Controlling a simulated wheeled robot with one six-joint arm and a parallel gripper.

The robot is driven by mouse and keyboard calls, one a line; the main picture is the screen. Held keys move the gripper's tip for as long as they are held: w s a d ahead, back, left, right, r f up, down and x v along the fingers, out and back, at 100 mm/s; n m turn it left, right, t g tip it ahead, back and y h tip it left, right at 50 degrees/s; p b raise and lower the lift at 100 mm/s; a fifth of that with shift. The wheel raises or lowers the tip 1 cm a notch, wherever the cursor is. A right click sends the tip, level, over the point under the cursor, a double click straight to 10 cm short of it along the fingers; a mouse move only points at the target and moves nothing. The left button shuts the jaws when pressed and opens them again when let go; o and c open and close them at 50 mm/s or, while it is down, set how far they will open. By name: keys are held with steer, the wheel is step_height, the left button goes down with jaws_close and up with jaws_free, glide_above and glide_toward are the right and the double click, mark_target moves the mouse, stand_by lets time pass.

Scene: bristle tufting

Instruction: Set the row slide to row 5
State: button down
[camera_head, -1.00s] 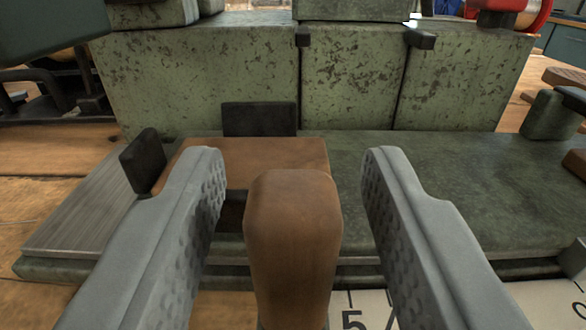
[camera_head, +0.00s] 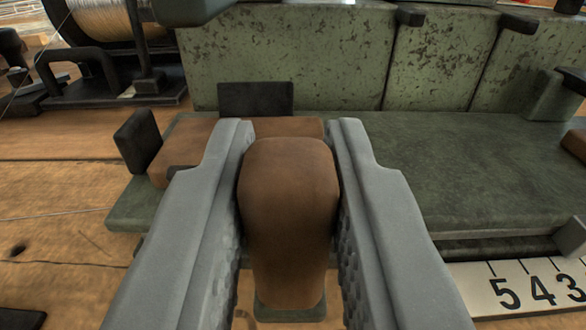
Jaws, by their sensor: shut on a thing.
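The row slide's upright brown wooden handle (camera_head: 287,205) stands in the near middle. My gripper (camera_head: 290,135) is shut on it, with one grey finger on each side. Behind it is the slide's flat brown block (camera_head: 185,145), with dark stops at its left and back. The block sits at the left end of the dark green bed (camera_head: 450,165). A pale number strip (camera_head: 530,290) shows 5, 4 and 3 from left to right at the lower right. The handle stands well left of the 5. I see no pointer mark; my fingers hide part of the slide.
Speckled green blocks (camera_head: 290,60) stand behind the bed. A wire spool (camera_head: 115,20) on a black stand is at the back left. A grey bracket (camera_head: 570,238) sits at the right edge. The wooden bench (camera_head: 60,200) is mostly bare on the left.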

steer(key=a, duration=0.5)
steer(key=c, duration=1.3)
jaws_free()
steer(key=shift+a, duration=0.2)
steer(key=s, duration=1.7)
steer(key=shift+s, duration=0.25)
